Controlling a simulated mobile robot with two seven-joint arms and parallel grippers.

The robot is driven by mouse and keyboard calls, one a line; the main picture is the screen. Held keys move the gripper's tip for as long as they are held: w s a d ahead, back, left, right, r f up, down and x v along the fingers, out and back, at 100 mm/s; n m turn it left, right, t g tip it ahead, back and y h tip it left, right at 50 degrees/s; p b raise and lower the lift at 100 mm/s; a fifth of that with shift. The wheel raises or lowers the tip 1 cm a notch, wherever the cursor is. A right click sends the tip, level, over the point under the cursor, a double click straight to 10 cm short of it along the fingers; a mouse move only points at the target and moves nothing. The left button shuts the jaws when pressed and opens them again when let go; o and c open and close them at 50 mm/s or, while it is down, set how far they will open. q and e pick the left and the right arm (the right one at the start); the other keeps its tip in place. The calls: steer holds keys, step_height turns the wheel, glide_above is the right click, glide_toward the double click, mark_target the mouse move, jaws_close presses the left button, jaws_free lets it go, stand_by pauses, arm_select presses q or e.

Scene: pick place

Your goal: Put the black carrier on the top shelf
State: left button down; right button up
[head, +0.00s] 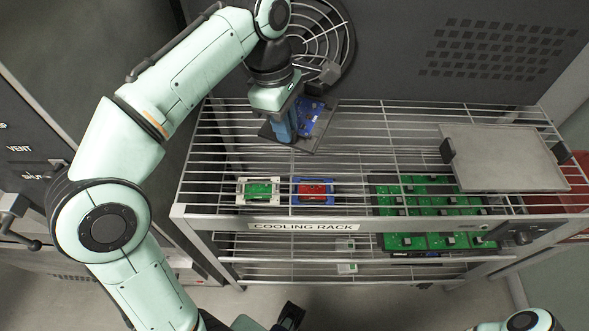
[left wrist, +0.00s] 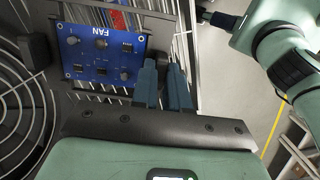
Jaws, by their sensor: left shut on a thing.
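My left gripper (head: 285,123) is over the back left of the cooling rack's top shelf (head: 385,151). Its blue fingers are shut on the black carrier (head: 325,136), a dark flat frame bearing a blue circuit board (head: 308,112). In the left wrist view the board (left wrist: 103,55) reads FAN, and the two fingers (left wrist: 162,85) close at the carrier's side. The carrier looks tilted in the head view. Whether it touches the shelf bars is unclear. My right gripper cannot be made out clearly.
Below the top bars lie a white carrier with a green board (head: 258,190), a blue carrier with a red board (head: 312,190) and several green boards (head: 425,200). A grey tray (head: 505,157) occupies the top right. A round fan grille (head: 325,35) stands behind. The top shelf's middle is clear.

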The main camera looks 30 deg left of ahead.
arm_select(q)
steer(key=shift+f+b, duration=2)
steer(key=shift+f, duration=5.7)
arm_select(e)
steer(key=shift+w+f, duration=0.15)
steer(key=shift+f, duration=1.9)
arm_select(q)
steer(key=shift+f, duration=0.15)
steer(key=c, duration=1.1)
jaws_free()
steer(key=r+p, duration=0.1)
steer(key=r, duration=0.3)
steer(key=a+r+p, duration=0.1)
steer(key=r, duration=0.3)
steer(key=r+p, duration=0.1)
steer(key=r, duration=0.3)
steer(key=shift+s+a+r, duration=0.1)
steer(key=shift+a, duration=0.3)
arm_select(e)
steer(key=r, duration=0.3)
steer(key=shift+s, duration=0.3)
